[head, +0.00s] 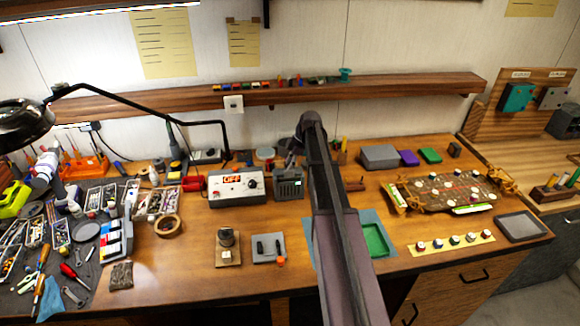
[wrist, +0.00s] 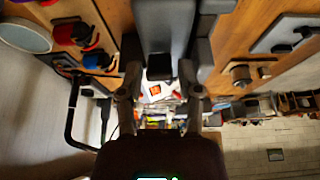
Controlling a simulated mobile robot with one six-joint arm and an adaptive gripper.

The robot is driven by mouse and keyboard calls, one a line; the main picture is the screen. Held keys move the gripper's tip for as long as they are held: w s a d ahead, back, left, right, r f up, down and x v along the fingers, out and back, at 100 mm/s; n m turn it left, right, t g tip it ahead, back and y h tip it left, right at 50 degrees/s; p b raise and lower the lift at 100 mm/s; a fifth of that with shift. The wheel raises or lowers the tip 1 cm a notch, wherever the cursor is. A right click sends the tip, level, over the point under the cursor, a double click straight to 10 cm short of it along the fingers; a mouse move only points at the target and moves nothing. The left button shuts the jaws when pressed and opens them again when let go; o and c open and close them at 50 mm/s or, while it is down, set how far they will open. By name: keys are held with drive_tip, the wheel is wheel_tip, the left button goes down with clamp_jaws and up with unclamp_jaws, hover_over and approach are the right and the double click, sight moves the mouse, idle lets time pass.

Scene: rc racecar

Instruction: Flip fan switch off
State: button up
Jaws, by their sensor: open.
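A small dark grey slatted box (head: 289,184), which looks like the fan, stands on the bench right of a white control box (head: 237,187) with an orange OFF-like display. I cannot make out a switch on the grey box. My gripper (head: 289,150) is small and dark in the head view, just above and behind the grey box. In the wrist view my gripper (wrist: 158,95) is open, with nothing held. A grey block, probably the same box (wrist: 165,35), appears between and beyond its fingers. The white box with its orange display (wrist: 155,89) lies farther off between the fingertips.
A black desk lamp (head: 140,98) arches over the left and back. A wooden shelf (head: 400,86) runs along the wall. Tools crowd the left; a green tray (head: 375,240) is right.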

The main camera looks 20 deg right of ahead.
drive_tip(key=shift+c, duration=0.2)
clamp_jaws()
